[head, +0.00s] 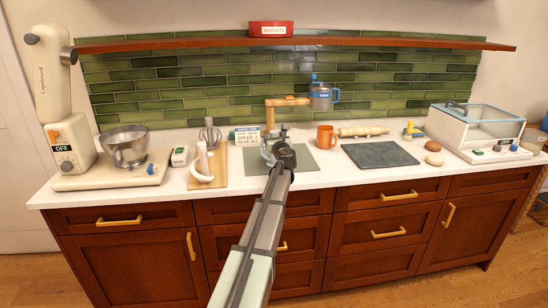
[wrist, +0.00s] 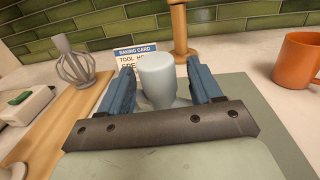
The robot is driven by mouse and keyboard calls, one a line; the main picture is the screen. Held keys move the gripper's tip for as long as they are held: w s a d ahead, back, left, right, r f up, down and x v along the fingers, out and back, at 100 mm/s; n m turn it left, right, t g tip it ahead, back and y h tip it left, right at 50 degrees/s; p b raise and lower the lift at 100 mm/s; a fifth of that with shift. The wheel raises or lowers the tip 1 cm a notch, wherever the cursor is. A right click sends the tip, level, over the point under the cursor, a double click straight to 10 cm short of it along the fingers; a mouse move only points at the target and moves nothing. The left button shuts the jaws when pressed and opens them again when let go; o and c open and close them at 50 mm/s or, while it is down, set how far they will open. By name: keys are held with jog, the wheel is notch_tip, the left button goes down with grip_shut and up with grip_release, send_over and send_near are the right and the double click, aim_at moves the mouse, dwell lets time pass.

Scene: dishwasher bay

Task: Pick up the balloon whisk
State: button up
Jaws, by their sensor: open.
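The balloon whisk (head: 210,134) stands upright with its wire head down and its grey handle up, near the back of the wooden board. In the wrist view the whisk (wrist: 76,67) is at the upper left, outside my jaws. My gripper (wrist: 160,68) is open, its two blue fingers apart. A pale grey cylinder (wrist: 158,82) shows between the fingers; I cannot tell whether they touch it. In the head view my gripper (head: 272,147) is over the grey-green mat, to the right of the whisk, and my arm hides part of that area.
A baking card (head: 247,135) and a wooden post (wrist: 179,30) stand behind my gripper. An orange mug (head: 326,137) is to the right. The wooden board (head: 206,183) carries a white-handled tool (head: 203,163). A stand mixer (head: 62,100) is far left. Dark slab (head: 380,154) is bare.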

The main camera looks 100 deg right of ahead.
jog(key=shift+c, duration=0.2)
grip_shut()
dwell(0.4)
